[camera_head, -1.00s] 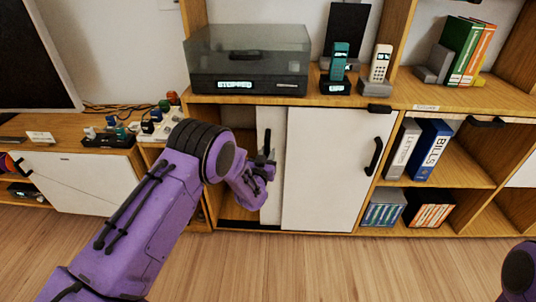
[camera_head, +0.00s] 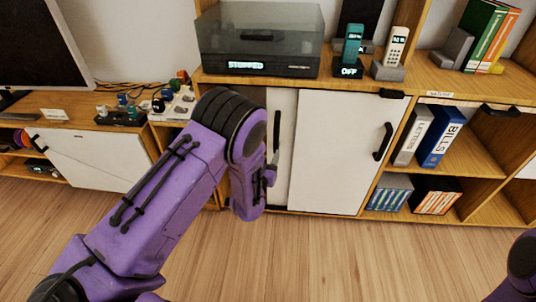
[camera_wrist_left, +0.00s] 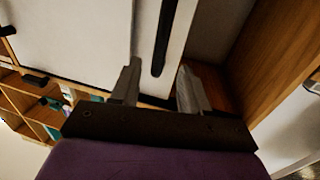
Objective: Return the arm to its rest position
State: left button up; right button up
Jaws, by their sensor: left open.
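My left arm is purple and comes in from the lower left in the head view. Its gripper (camera_head: 270,176) is mostly hidden behind the wrist, in front of the cabinet's narrow left sliding door (camera_head: 284,187). In the left wrist view the two grey fingers (camera_wrist_left: 157,88) are apart, with nothing held between them. A black vertical door handle (camera_wrist_left: 163,40) shows beyond the fingers, and also in the head view (camera_head: 277,130). Of my right arm only a purple part shows at the lower right edge; its gripper is out of view.
The wider white door (camera_head: 335,165) has its own black handle (camera_head: 383,143). A turntable (camera_head: 262,42) and two phones (camera_head: 349,50) stand on the cabinet top. Binders (camera_head: 438,142) fill shelves at right. A low white-fronted unit (camera_head: 92,158) stands left. The wood floor (camera_head: 360,262) is clear.

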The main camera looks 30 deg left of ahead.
pick_arm(q)
jog(key=shift+s, duration=0.15)
dwell(0.3)
jog(key=s+a+f+n+g, duration=0.25)
jog(key=s+f+g, duration=0.45)
jog(key=s+f, duration=0.7)
jog(key=s+f+n+g, duration=0.1)
jog(key=s+f+g, duration=0.25)
jog(key=s, duration=0.85)
jog(key=s+f+n+g, duration=0.15)
jog(key=s+g, duration=0.25)
jog(key=s, duration=0.8)
notch_tip(320, 180, up, 15)
jog(key=p, duration=1.6)
jog(key=shift+s+d+r, duration=0.15)
jog(key=shift+d+r, duration=0.05)
